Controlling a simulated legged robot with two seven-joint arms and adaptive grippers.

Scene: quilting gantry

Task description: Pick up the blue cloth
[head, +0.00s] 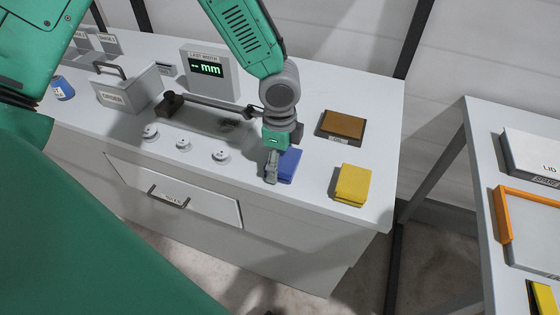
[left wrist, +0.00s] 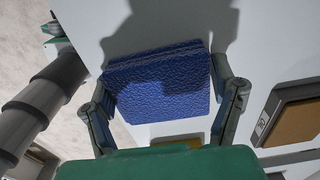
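The blue cloth (head: 290,164) is a folded pad near the front of the grey-white workbench, partly hidden by my left gripper (head: 280,162) in the head view. In the left wrist view the cloth (left wrist: 158,85) lies between the two widely spaced fingers of my left gripper (left wrist: 163,85). One finger is at its left edge and the other at its right edge. I cannot tell whether both press on it. The cloth appears low, at or just above the bench top. My right gripper is not in view.
A yellow cloth (head: 352,184) and a brown-topped block (head: 342,126) are to the right of the blue cloth. Several small round weights (head: 183,145) and a display box (head: 208,69) are to the left. A second table (head: 484,150) stands at right, past a gap.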

